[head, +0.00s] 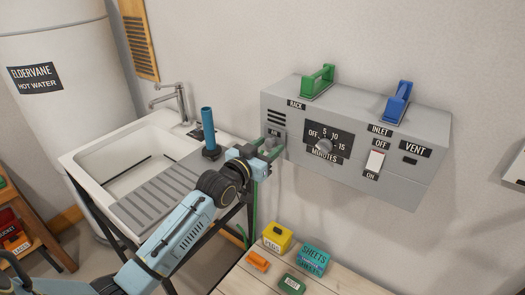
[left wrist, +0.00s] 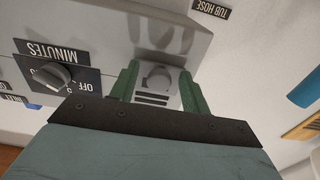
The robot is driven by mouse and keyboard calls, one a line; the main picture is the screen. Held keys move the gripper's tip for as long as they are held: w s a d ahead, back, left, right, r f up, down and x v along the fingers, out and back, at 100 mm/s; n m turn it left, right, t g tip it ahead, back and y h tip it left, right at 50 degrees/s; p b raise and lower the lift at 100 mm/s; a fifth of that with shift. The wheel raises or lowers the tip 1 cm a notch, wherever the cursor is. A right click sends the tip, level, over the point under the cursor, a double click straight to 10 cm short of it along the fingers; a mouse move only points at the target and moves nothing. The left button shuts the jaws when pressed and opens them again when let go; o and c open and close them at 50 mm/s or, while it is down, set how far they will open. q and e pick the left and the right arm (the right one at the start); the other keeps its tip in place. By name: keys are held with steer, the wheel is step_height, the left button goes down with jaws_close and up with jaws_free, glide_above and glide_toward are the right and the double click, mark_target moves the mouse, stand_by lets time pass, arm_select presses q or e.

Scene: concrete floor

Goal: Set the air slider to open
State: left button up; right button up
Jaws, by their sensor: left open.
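The air slider is on the left end of the grey wall box (head: 425,180), by a small label that reads AIR (head: 274,132). My left gripper (head: 270,146) is at that end of the box and partly hides the slider. In the left wrist view a grey knob-like part (left wrist: 156,78) shows between the two green fingers of my open left gripper (left wrist: 159,70), above dark vent slots (left wrist: 152,98). I cannot tell whether the fingers touch it. The slider's exact setting cannot be read. My right gripper is not in view.
The box also carries a MINUTES knob (head: 324,146), an inlet switch (head: 375,161), a green handle (head: 318,82) and a blue handle (head: 398,101). A sink (head: 100,150) with a blue upright cylinder (head: 208,128) stands left. Small boxes lie on a wooden table (head: 240,278) below.

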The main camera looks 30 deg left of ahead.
arm_select(q)
steer(key=s+a, duration=0.2)
steer(key=s, duration=1.1)
steer(key=shift+s, duration=0.1)
steer(key=s+a+f+n+g+y, duration=0.1)
steer(key=s+f+g, duration=0.3)
steer(key=f, duration=1.3)
steer(key=s+f+g+y, duration=0.2)
steer(key=s+f+g, duration=0.2)
steer(key=f, duration=1.3)
steer(key=s+d+f+g, duration=0.3)
steer(key=s+f+g, duration=0.2)
steer(key=s+f, duration=1.15)
steer(key=s+d+f+m+g, duration=0.1)
steer(key=s+f+g, duration=0.1)
steer(key=s, duration=0.6)
steer(key=s+d+f+g, duration=0.1)
steer(key=s+d+f, duration=0.1)
steer(key=s, duration=0.7)
steer(key=shift+s+d+f+m+g, duration=0.2)
steer(key=shift+s+f+m+g, duration=0.15)
steer(key=shift+f, duration=0.35)
